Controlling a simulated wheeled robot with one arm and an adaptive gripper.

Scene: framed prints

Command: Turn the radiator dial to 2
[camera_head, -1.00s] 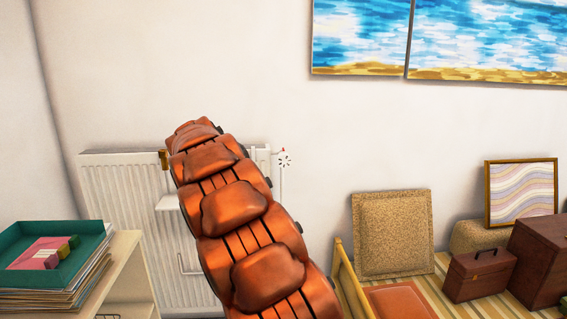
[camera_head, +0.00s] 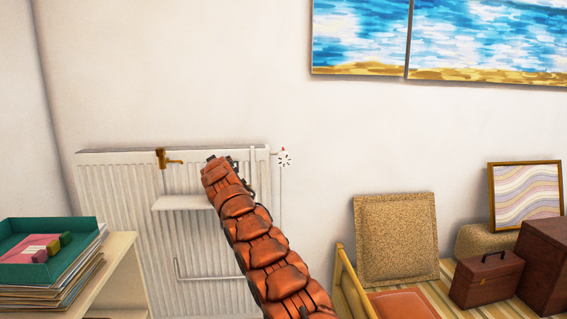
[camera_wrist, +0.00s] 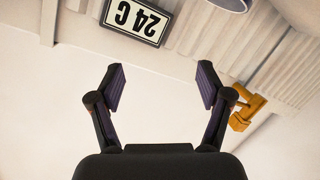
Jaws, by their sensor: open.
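The radiator dial (camera_head: 285,158) is a small white knob with dark marks and a red mark around it, at the upper right end of the white radiator (camera_head: 130,185). Its setting is too small to read. My gripper (camera_wrist: 162,80) is open and empty in the wrist view, its two dark fingers apart. In the head view the gripper is mostly hidden beyond my orange arm, left of the dial and apart from it. A pale round edge (camera_wrist: 232,4) is cut off at the top of the wrist view; I cannot tell whether it is the dial.
A "24 C" sign (camera_wrist: 138,20) appears upside down in the wrist view. A white ledge (camera_head: 182,202) juts from the radiator. A shelf with a green tray (camera_head: 45,268) stands left; a chair (camera_head: 348,285) stands right.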

